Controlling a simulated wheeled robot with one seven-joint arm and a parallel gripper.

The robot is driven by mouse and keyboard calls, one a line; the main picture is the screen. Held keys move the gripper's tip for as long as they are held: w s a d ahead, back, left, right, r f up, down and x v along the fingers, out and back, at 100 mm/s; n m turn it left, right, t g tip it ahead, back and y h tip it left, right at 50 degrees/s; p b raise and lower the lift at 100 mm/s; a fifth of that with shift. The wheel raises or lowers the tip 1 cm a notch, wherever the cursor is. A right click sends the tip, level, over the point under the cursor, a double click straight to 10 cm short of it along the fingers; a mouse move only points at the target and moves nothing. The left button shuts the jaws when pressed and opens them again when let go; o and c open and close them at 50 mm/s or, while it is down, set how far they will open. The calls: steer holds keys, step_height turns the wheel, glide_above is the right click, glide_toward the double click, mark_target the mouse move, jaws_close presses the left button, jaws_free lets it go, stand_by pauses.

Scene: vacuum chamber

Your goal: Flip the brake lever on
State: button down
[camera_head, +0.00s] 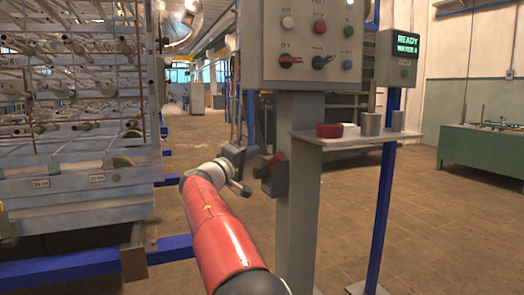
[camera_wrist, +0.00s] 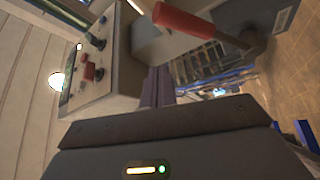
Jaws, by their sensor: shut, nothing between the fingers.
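The brake lever (camera_head: 273,161) has a red handle and sits on a dark box (camera_head: 274,182) on the side of the grey pedestal. Its handle slants up and to the right in the head view. In the wrist view the red handle (camera_wrist: 190,19) crosses the top, with its metal pivot (camera_wrist: 254,43) at the right. My gripper (camera_wrist: 158,87) is shut and empty, its fingers together below the handle in that picture and apart from it. In the head view my gripper (camera_head: 235,156) is just left of the lever; its fingertips are hard to make out.
A control panel (camera_head: 305,45) with knobs and buttons tops the grey pedestal (camera_head: 297,220). A shelf (camera_head: 345,143) to its right holds a red piece and several small items. A large rack (camera_head: 80,120) with blue beams stands at the left. The floor between is clear.

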steer(key=a, duration=0.1)
steer(key=s+a+f, duration=0.1)
steer(key=s+a, duration=0.1)
steer(key=shift+f, duration=0.3)
steer(key=s+d+f+m+g+y, duration=0.1)
steer(key=s+d+f+g+y, duration=0.15)
steer(key=s+d, duration=0.4)
steer(key=s+d+f+m+g+y, duration=0.1)
steer(key=s+d+f+g, duration=0.2)
steer(key=d, duration=0.7)
steer(key=s+d+f+m+g+y, duration=0.1)
steer(key=s+d+f+g+y, duration=0.25)
steer(key=s, duration=0.55)
steer(key=s+a+f+m+y, duration=0.1)
steer(key=s+a+f+y, duration=0.1)
steer(key=s+f, duration=0.5)
steer(key=s+a+f+m+y, duration=0.1)
steer(key=s+a+f+y, duration=0.2)
steer(key=s, duration=0.8)
steer(key=s+f+y, duration=0.2)
steer(key=s+f, duration=0.4)
steer(key=s, duration=0.2)
step_height(320, 180, up, 12)
steer(key=p, duration=1.1)
steer(key=shift+s+a+f+p, duration=0.2)
steer(key=shift+s+a+p, duration=0.15)
steer(key=shift+a+p, duration=0.05)
